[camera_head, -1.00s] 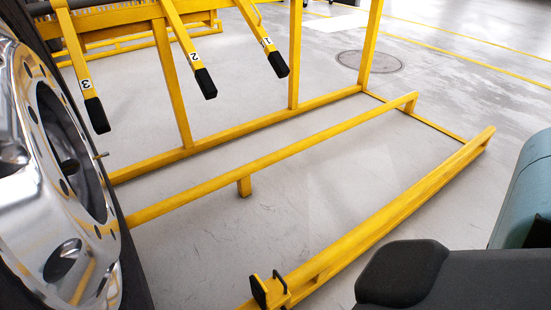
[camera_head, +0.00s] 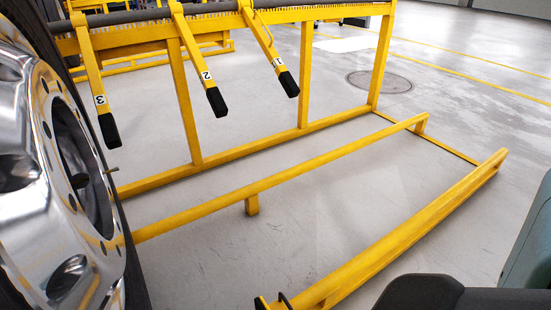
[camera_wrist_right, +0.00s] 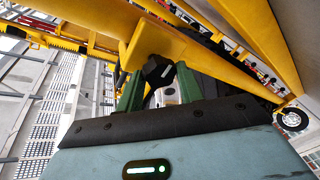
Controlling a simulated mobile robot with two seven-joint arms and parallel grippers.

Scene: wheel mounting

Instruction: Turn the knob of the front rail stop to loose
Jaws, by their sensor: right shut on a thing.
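The knob (camera_wrist_right: 158,70) is black with a white mark and sits under a yellow bracket (camera_wrist_right: 160,45) in the right wrist view. My right gripper (camera_wrist_right: 159,86) has its two green fingers on either side of the knob and is shut on it. Which setting the white mark stands for cannot be told. In the head view a rail stop (camera_head: 263,303) shows only as a small yellow and black tip at the bottom edge, at the near end of the front yellow rail (camera_head: 400,229). My left gripper is not in view.
A large wheel (camera_head: 75,170) with a chrome rim stands at the left. Yellow levers numbered 1 (camera_head: 278,68), 2 (camera_head: 207,78) and 3 (camera_head: 100,100) hang from the frame. A second low rail (camera_head: 300,180) runs behind the front rail. The floor between them is clear.

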